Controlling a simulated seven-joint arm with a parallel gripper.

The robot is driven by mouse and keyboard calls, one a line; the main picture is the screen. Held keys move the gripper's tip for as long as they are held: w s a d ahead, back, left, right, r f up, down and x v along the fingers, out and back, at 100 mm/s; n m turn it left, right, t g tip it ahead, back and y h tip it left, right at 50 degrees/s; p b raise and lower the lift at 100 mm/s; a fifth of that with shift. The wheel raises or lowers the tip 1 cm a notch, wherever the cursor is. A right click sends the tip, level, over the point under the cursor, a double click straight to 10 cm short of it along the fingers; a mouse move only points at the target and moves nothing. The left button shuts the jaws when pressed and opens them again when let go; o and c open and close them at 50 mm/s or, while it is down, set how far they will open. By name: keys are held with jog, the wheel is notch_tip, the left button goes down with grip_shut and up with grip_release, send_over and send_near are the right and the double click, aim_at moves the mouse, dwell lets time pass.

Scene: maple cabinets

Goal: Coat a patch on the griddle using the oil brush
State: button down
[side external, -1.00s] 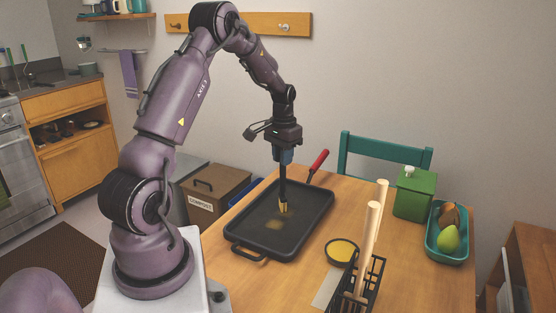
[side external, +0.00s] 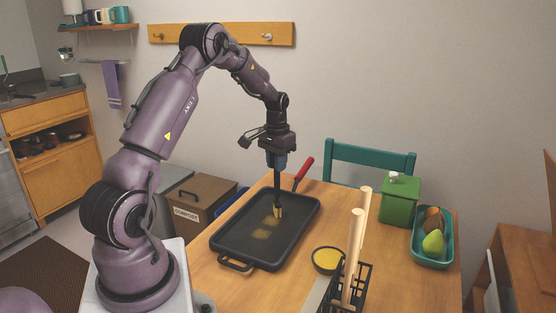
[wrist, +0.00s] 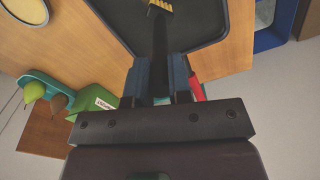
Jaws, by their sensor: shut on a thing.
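The black griddle (side external: 240,248) lies on the wooden table, with a looped handle at its near end. Whether the bristles touch the surface is hard to tell.
A bowl of yellow oil (side external: 327,260) stands right of the griddle, near a black rack with upright wooden rods (side external: 355,245). A red-handled tool (side external: 303,172) lies by the griddle's far edge. A green canister (side external: 400,203) and a teal fruit tray (side external: 432,255) stand farther right.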

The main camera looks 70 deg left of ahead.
jog(key=shift+s+d, duration=4.35)
jog(key=shift+s, duration=0.05)
jog(key=shift+w+a, duration=4.65)
jog(key=shift+w, duration=1.1)
jog(key=shift+s+d, duration=4.65)
jog(key=shift+d, duration=1.05)
notch_tip(320, 180, up, 8)
jog(key=w+d+f+m, duration=0.1)
jog(key=w+d+m, duration=0.1)
jog(key=w+d, duration=0.5)
jog(key=w+d+f+m, duration=0.1)
jog(key=w+d+m, duration=0.2)
jog(key=w+d, duration=0.5)
jog(key=d, duration=0.7)
jog(key=shift+d+m, duration=0.25)
jog(key=shift+m, duration=0.05)
